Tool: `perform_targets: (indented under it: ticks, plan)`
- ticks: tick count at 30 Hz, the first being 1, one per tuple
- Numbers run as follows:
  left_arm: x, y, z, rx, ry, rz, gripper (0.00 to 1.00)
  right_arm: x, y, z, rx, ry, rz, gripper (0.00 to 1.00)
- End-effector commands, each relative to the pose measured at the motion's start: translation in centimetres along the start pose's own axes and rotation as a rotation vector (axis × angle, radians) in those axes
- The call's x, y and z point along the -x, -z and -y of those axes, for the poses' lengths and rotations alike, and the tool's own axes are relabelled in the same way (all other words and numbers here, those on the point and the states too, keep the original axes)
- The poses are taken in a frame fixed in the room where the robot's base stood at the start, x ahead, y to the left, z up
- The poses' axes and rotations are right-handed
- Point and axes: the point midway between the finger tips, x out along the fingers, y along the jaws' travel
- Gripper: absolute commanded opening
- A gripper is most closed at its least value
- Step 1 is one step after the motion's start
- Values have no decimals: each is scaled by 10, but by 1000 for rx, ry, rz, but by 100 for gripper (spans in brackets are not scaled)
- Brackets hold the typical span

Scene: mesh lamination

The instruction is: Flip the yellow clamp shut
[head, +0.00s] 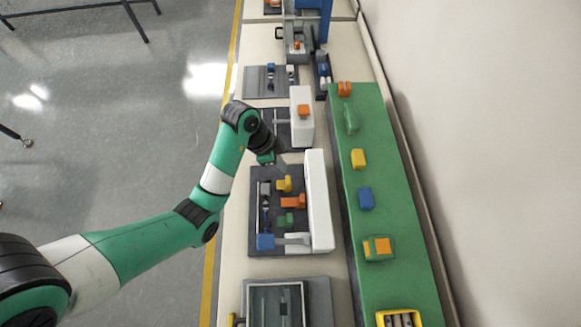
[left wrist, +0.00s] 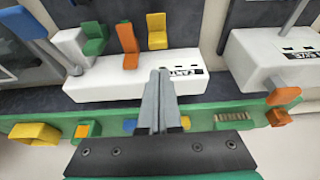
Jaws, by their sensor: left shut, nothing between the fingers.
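The yellow clamp (head: 284,184) is a small block-like piece at the far end of a row of coloured clamps on a dark plate. In the left wrist view the yellow clamp (left wrist: 156,28) looks L-shaped, with one part standing up, beside the orange clamp (left wrist: 128,46). My left gripper (head: 280,164) is just beyond the yellow clamp in the head view, apart from it. Its two grey fingers (left wrist: 160,76) are together with nothing between them. The plate's far edge is partly hidden by the gripper. My right gripper is not in view.
The orange clamp (head: 293,202), green clamp (head: 285,219) and blue clamp (head: 265,241) line the same plate. A long white block (head: 318,200) stands along its right side. Another white block (head: 302,125) is farther away. A green strip (head: 370,225) bears several small coloured pieces.

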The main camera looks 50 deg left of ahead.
Motion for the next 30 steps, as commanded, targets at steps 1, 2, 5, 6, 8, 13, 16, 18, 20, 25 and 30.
perform_targets:
  ticks: [1,2,5,6,8,13,16,18,20,25,30]
  plan:
    - [-8,-1,0,-1,0,0,0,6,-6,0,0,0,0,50]
    - [-12,-2,0,-1,0,-1,0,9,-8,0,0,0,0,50]
    - [-29,-2,0,-3,0,-1,0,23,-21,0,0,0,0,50]
    - [-36,-3,0,-3,-1,-1,0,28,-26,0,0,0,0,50]
    - [-48,-2,-1,-3,-3,0,0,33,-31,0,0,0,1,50]
    - [-77,-1,-1,-3,-3,0,0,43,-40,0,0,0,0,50]
    - [-90,-1,0,-2,-1,-1,0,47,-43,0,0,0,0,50]
    - [-95,0,0,-2,-1,-1,0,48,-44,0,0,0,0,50]
    - [-97,0,0,-3,-1,-1,0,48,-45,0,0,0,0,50]
    - [-98,1,0,-3,0,-2,0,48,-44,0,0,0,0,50]
    - [-98,1,0,-3,0,-2,0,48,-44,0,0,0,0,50]
